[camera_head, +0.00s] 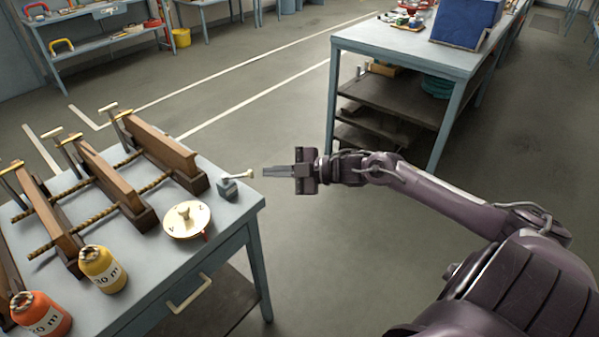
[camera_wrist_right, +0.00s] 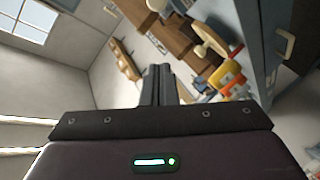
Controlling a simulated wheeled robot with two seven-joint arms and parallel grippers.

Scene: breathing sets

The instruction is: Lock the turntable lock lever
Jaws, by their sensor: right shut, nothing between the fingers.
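A round cream turntable dial (camera_head: 187,221) with a raised knob lies near the right edge of the blue-grey workbench, and a small red part shows at its rim. Behind it, near the bench corner, a small grey block (camera_head: 227,188) carries a short lever (camera_head: 240,176) with a pale ball end pointing right. My right gripper (camera_head: 266,171) is shut and empty. Its fingertips point left at the ball end, with a small gap in the head view. In the right wrist view the shut fingers (camera_wrist_right: 158,84) show in front of the bench. My left gripper is out of view.
Wooden frames with twisted rods (camera_head: 125,185) fill the bench's left and back. A yellow bottle (camera_head: 103,269) and an orange bottle (camera_head: 40,315) stand at the front. Another table (camera_head: 385,45) stands behind my right arm. Open floor lies between the tables.

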